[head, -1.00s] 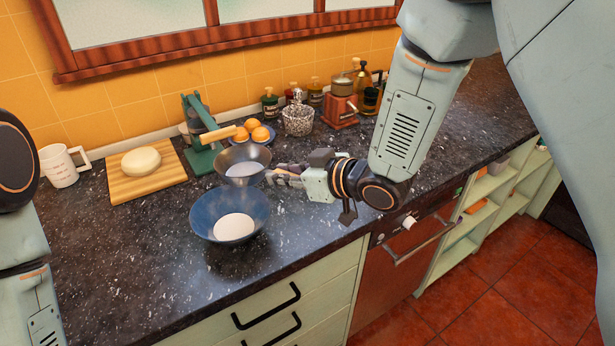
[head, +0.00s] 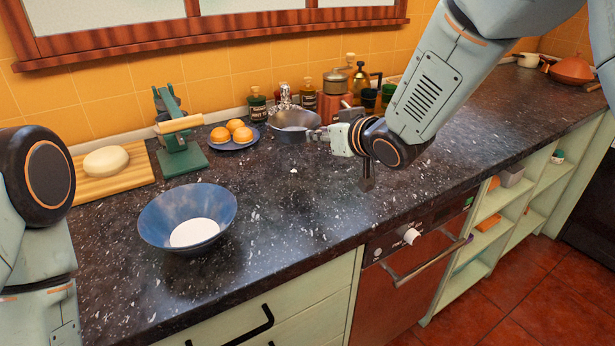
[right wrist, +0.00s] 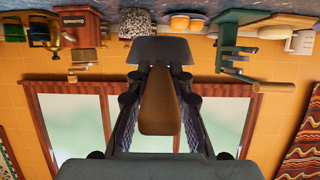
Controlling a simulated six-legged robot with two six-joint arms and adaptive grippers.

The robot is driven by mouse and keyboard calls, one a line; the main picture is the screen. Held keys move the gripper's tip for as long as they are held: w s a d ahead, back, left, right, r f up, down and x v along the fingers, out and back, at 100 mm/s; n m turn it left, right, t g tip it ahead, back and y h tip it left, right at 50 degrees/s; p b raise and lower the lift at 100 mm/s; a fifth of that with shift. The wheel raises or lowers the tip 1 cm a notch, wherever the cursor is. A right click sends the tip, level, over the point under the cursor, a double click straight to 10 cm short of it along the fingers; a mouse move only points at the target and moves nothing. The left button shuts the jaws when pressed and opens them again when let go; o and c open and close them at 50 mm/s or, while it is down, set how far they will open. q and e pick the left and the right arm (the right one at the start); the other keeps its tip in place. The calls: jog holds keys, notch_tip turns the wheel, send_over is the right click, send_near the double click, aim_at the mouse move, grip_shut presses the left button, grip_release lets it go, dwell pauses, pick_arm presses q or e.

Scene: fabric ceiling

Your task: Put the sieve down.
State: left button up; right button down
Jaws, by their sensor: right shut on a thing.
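The sieve (head: 294,124) is a grey metal bowl shape in the head view, at the back of the counter, right of the plate of orange fruit. My right gripper (head: 318,136) is to its right and shut on its handle. In the right wrist view, the brown handle (right wrist: 160,100) lies between the two fingers of the gripper. Whether the sieve touches the counter (head: 300,225) I cannot tell. My left gripper is out of view; only part of that arm shows at the left edge.
A blue bowl (head: 160,215) with white powder (head: 195,233) stands at the front left. A green press (head: 180,155), a board (head: 120,183) with dough, a fruit plate (head: 247,143), bottles and a red grinder (head: 334,104) line the back. The counter's middle is mostly clear.

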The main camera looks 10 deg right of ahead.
notch_tip(320, 180, down, 6)
jog(key=shift+w+f+b, duration=0.1)
jog(key=shift+f+b, duration=0.05)
jog(key=shift+b, duration=0.4)
jog(key=shift+f, duration=0.35)
jog(key=shift+s+a+f+b, duration=0.15)
jog(key=shift+s+a+f, duration=0.05)
jog(key=shift+f, duration=0.2)
jog(key=shift+s+a+f+b, duration=0.15)
jog(key=shift+s+f, duration=0.05)
jog(key=shift+f, duration=0.5)
jog(key=shift+w+d+f, duration=0.25)
jog(key=shift+w, duration=0.05)
jog(key=c, duration=1.6)
grip_release()
jog(key=shift+f, duration=0.1)
jog(key=o, duration=0.4)
jog(key=shift+s+a+r, duration=0.2)
jog(key=shift+s+r, duration=0.1)
jog(key=shift+w+d+f, duration=0.2)
jog(key=shift+w, duration=0.05)
jog(key=shift+s+d+r, duration=0.1)
jog(key=shift+s, duration=0.05)
jog(key=p+v, duration=0.1)
jog(key=v, duration=0.9)
jog(key=shift+s+r, duration=0.2)
jog(key=shift+s, duration=0.1)
jog(key=shift+s+d+r, duration=0.15)
jog(key=shift+s+d, duration=0.05)
jog(key=shift+s, duration=0.3)
